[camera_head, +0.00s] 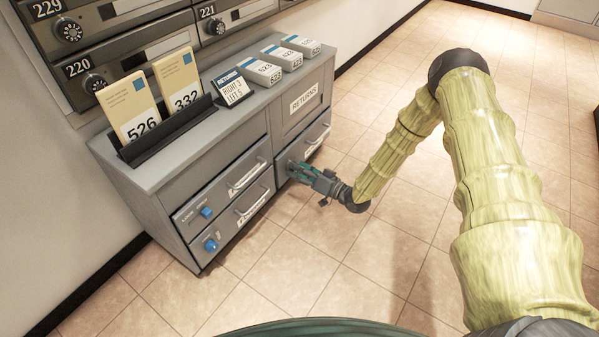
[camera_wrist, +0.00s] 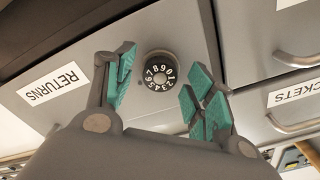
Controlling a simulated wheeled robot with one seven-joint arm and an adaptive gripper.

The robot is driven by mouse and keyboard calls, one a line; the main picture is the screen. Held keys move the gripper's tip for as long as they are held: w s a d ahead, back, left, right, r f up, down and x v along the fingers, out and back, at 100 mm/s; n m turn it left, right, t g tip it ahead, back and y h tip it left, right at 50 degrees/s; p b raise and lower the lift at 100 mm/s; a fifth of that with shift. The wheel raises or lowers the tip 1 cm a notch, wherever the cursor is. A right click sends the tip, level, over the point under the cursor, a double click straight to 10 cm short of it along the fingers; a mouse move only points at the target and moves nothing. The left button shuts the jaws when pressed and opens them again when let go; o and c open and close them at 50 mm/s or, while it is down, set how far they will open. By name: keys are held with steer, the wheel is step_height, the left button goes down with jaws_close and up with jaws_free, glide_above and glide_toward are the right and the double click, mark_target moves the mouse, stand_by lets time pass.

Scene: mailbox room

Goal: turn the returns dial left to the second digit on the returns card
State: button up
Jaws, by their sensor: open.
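The returns dial (camera_wrist: 159,73) is a round black dial with white digits on a grey front, beside a RETURNS label (camera_wrist: 53,83) in the wrist view. My gripper (camera_wrist: 158,82) is open, its green-padded fingers on either side of the dial; I cannot tell whether they touch it. In the head view my gripper (camera_head: 303,174) is at the lower right of the grey cabinet and hides the dial. The returns card (camera_head: 234,88) stands on the cabinet top and reads RIGHT 3, LEFT 5, so its second digit is 5.
Cards numbered 526 (camera_head: 136,108) and 332 (camera_head: 182,78) stand in a black holder (camera_head: 170,129). Several white numbered packs (camera_head: 278,57) lie behind the card. Drawers with bar handles (camera_head: 249,178) and blue knobs are at the left. The tiled floor (camera_head: 290,270) is clear.

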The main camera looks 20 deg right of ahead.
steer(key=shift+c, duration=0.3)
steer(key=c, duration=1)
steer(key=shift+r+p, duration=0.1)
steer(key=shift+p, duration=0.2)
steer(key=n+p, duration=0.7)
steer(key=shift+r, duration=0.1)
steer(key=n+p, duration=0.2)
steer(key=n, duration=0.1)
steer(key=shift+n+p, duration=0.3)
steer(key=shift+n, duration=0.1)
steer(key=shift+n+p, duration=0.85)
steer(key=shift+n, duration=0.25)
steer(key=shift+f+n, duration=0.25)
steer(key=shift+n, duration=0.05)
